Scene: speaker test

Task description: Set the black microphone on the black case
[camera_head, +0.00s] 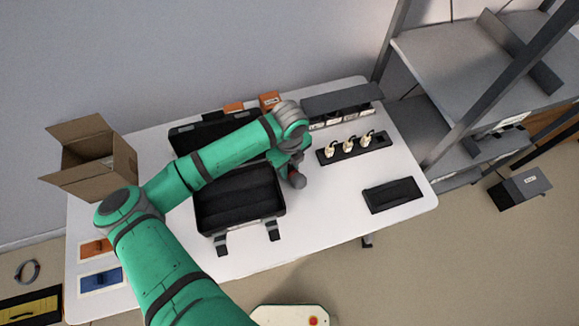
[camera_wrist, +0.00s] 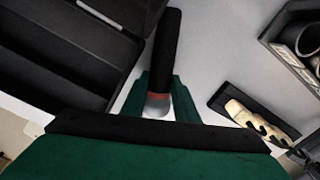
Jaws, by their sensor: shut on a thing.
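The black case (camera_head: 238,232) lies open near the middle of the white table, its dark inside facing up and its lid at the back. It also shows at the left in the wrist view (camera_wrist: 75,45). My gripper (camera_head: 290,166) is just right of the case. In the wrist view my gripper (camera_wrist: 158,98) is shut on the black microphone (camera_wrist: 166,45), which has a red ring and a silvery end. The microphone's end (camera_head: 297,181) shows below my gripper in the head view; my arm hides part of the case and its lid.
A black strip with several pale plugs (camera_head: 349,147) and a grey bin (camera_head: 342,99) stand to the right. A flat black tray (camera_head: 392,195) lies at the right front. An open cardboard box (camera_head: 108,160) stands at the left. White table (camera_head: 335,215) is bare between case and tray.

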